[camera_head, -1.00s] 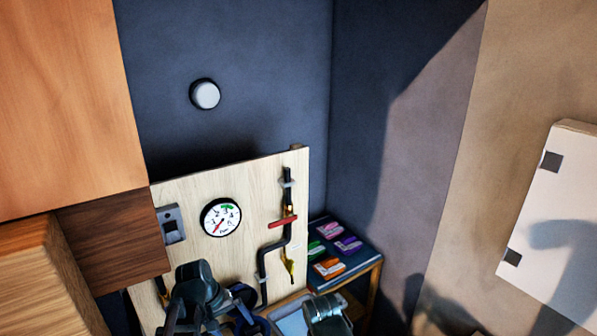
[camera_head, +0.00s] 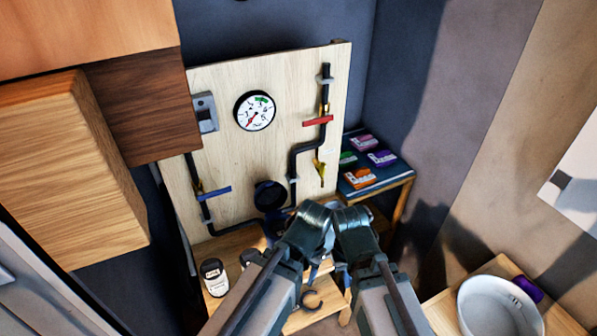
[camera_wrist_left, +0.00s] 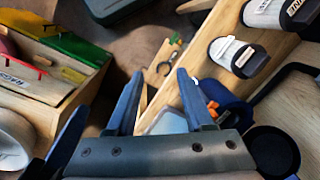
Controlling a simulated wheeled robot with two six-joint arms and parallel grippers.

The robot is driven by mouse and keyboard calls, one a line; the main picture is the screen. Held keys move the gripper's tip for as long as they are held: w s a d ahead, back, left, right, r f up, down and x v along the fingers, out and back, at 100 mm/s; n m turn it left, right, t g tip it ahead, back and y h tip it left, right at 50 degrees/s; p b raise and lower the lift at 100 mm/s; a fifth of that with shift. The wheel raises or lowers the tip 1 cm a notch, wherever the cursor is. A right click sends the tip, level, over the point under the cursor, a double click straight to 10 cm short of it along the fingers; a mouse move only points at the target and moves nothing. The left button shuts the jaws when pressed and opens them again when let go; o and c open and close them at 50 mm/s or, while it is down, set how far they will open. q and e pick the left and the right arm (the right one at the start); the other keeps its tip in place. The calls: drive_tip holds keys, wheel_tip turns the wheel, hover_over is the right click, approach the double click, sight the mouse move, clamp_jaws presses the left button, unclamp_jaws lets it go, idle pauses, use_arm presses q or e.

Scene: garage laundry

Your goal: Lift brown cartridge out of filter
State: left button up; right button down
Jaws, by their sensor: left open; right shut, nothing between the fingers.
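I cannot make out the brown cartridge in either view. A black round filter head (camera_head: 270,195) sits low on the wooden panel, and it also shows at the lower right of the left wrist view (camera_wrist_left: 274,152). A blue part (camera_wrist_left: 232,104), perhaps the filter housing, lies right of my left gripper (camera_wrist_left: 160,76), partly hidden by it. The left gripper is open and holds nothing. In the head view both my forearms reach up from the bottom to just right of the filter head. My right gripper (camera_head: 341,268) is shut and empty, its fingertips mostly hidden.
The panel (camera_head: 285,155) carries a gauge (camera_head: 255,111), black pipes, a red handle (camera_head: 318,121) and a blue handle (camera_head: 214,192). Packets sit on a side shelf (camera_head: 399,174). A white basin (camera_head: 500,308) is right.

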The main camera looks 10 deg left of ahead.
use_arm(q)
drive_tip(key=w+a+r+m+h+p, duration=0.3)
drive_tip(key=w+a+r+m+p, duration=0.15)
drive_tip(key=w, duration=0.55)
drive_tip(key=m+t+h+p, duration=0.2)
drive_tip(key=m+t, duration=0.1)
approach(280, 223)
drive_tip(key=b+x, duration=0.1)
drive_tip(key=b, duration=0.2)
drive_tip(key=b+x, duration=0.2)
drive_tip(key=b, duration=0.2)
drive_tip(key=shift+w+d+r, duration=0.1)
drive_tip(key=shift+w+d, duration=0.1)
drive_tip(key=shift+w, duration=0.05)
drive_tip(key=shift+w+d+f+b, duration=0.15)
drive_tip(key=shift+f+b, duration=0.15)
drive_tip(key=shift+b, duration=0.15)
drive_tip(key=b+x, duration=0.2)
drive_tip(key=b, duration=0.1)
drive_tip(key=b+x, duration=0.1)
drive_tip(key=x, duration=0.1)
drive_tip(key=shift+s+a+f, duration=0.25)
drive_tip(key=shift+a+f, duration=0.05)
drive_tip(key=shift+w+d+f+b, duration=0.15)
drive_tip(key=shift+d+f+b, duration=0.1)
drive_tip(key=shift+f+b, duration=0.3)
drive_tip(key=shift+r, duration=0.25)
clamp_jaws()
